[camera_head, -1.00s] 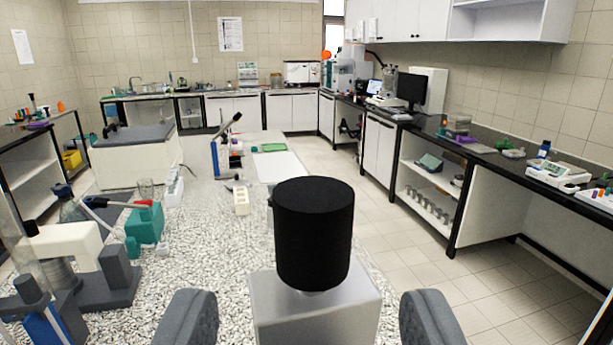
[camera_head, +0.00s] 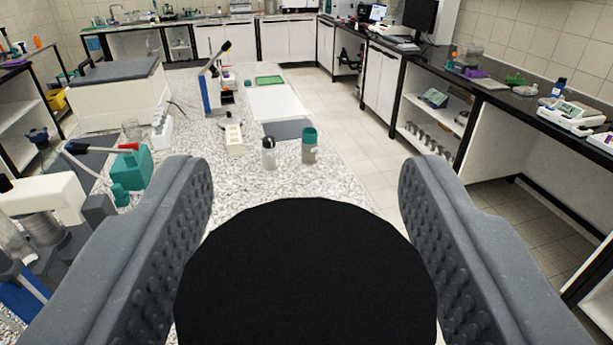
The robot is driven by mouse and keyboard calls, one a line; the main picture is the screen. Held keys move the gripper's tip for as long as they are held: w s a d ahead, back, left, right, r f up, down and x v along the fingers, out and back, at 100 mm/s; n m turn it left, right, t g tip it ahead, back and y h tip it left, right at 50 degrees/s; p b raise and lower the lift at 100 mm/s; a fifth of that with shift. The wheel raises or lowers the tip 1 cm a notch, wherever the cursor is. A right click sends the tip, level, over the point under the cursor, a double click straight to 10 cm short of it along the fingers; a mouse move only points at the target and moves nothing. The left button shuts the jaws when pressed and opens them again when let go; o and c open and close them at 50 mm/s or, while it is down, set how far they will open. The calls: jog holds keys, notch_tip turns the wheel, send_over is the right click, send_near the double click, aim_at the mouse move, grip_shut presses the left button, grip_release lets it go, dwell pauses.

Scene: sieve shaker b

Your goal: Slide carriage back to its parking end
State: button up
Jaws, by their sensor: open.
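A large black round knob (camera_head: 305,275) fills the lower middle of the view, seen from close up and above. The silver block under it is hidden now, so I cannot see the body of the carriage or any rail. My gripper (camera_head: 305,180) is open, with one grey ribbed finger on each side of the knob. A gap shows between the left finger and the knob near the fingertip, and another on the right. The fingertips reach beyond the knob's far edge in the picture.
The speckled bench top (camera_head: 225,180) runs ahead. A teal device (camera_head: 132,170) and a white apparatus (camera_head: 45,215) are on the left. Open floor (camera_head: 375,140) lies right of the bench.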

grip_shut()
jog(key=w+d+p, duration=0.4)
jog(key=d+p, duration=0.3)
jog(key=d, duration=0.8)
jog(key=shift+d+r+p, duration=0.15)
jog(key=shift+d+p, duration=0.2)
jog(key=shift+d, duration=0.05)
grip_release()
jog(key=shift+d, duration=0.2)
jog(key=shift+a, duration=0.15)
